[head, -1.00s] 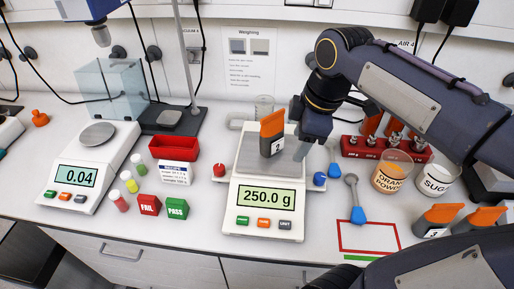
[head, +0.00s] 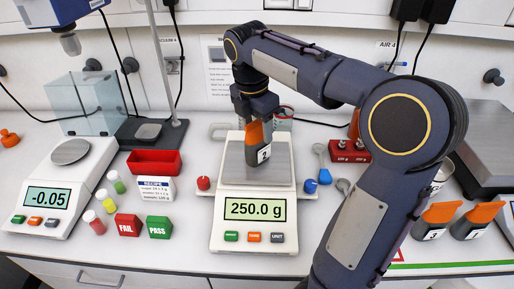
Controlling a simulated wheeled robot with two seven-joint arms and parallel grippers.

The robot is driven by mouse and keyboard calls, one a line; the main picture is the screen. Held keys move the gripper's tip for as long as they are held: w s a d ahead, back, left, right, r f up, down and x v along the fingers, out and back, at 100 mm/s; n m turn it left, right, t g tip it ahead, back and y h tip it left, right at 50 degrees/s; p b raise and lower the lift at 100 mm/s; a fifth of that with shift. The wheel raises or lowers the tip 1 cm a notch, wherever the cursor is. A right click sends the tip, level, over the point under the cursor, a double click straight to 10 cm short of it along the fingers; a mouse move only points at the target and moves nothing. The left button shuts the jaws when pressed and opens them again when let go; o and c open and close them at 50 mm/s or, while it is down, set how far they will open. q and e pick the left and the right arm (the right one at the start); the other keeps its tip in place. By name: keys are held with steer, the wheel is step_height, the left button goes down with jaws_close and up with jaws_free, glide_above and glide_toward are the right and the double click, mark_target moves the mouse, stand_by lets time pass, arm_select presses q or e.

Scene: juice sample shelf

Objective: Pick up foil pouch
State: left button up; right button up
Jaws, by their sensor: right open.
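A foil pouch (head: 262,154), dark with an orange top and a label reading 2, stands upright on the pan of the middle scale (head: 231,213), which reads 250.0 g. My right gripper (head: 256,112) is directly above the pouch, pointing down, with its jaws open at the pouch's orange top. The gripper partly hides that top, and I cannot tell whether the fingers touch it. Two similar pouches, one labelled 3 (head: 436,219) and another (head: 475,220), stand at the right. My left gripper is not in view.
A second scale (head: 40,205) reading -0.05 stands at the left. A red tray (head: 153,164), several capped vials and the FAIL (head: 128,227) and PASS (head: 158,229) blocks lie between the scales. A red weight block (head: 347,152) and spoons are right of the scale, partly behind my arm.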

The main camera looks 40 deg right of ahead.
steer(key=shift+f, duration=0.8)
steer(key=shift+c, duration=0.4)
steer(key=shift+d, duration=0.1)
jaws_close()
